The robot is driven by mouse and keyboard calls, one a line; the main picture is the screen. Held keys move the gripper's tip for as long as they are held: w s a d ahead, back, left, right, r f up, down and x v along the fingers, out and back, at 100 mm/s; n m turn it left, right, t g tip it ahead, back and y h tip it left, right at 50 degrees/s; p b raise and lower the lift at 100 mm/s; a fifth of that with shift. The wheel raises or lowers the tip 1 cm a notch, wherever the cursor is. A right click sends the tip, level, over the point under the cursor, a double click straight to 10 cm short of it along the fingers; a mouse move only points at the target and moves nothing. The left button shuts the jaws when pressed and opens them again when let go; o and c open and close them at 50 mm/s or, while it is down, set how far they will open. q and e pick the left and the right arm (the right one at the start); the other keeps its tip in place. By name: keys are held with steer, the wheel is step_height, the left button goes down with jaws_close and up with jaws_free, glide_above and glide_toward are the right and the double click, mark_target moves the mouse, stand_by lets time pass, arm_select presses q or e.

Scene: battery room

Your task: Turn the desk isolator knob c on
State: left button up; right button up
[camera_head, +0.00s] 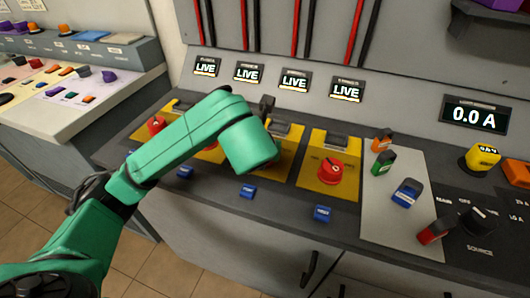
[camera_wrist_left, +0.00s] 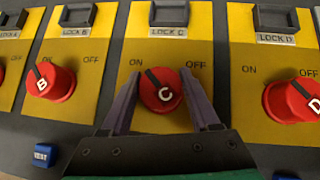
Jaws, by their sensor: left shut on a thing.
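The red knob C (camera_wrist_left: 165,98) sits on a yellow plate (camera_wrist_left: 205,48) marked ON at left and OFF at right. Its black pointer tilts up and left, towards ON. My left gripper (camera_wrist_left: 159,76) is shut on the knob, one finger on each side. In the head view my green left wrist hides knob C and most of the gripper. My right gripper is not in view.
Red knob B (camera_wrist_left: 50,82) is to the left and red knob D (camera_wrist_left: 290,101) to the right, also in the head view (camera_head: 332,170). Blue test buttons (camera_head: 247,191) line the desk front. LIVE displays (camera_head: 294,80) hang behind. Coloured blocks (camera_head: 407,192) lie at right.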

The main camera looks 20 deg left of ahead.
arm_select(q)
steer(key=shift+n+y, duration=0.3)
steer(key=o, duration=1.4)
steer(key=shift+c, duration=0.2)
steer(key=v, duration=0.5)
steer(key=shift+w+r, duration=0.1)
steer(key=shift+w, duration=0.05)
steer(key=p+v, duration=0.5)
steer(key=v, duration=0.4)
steer(key=shift+s+p, duration=0.3)
steer(key=shift+p, duration=0.05)
steer(key=shift+r, duration=0.1)
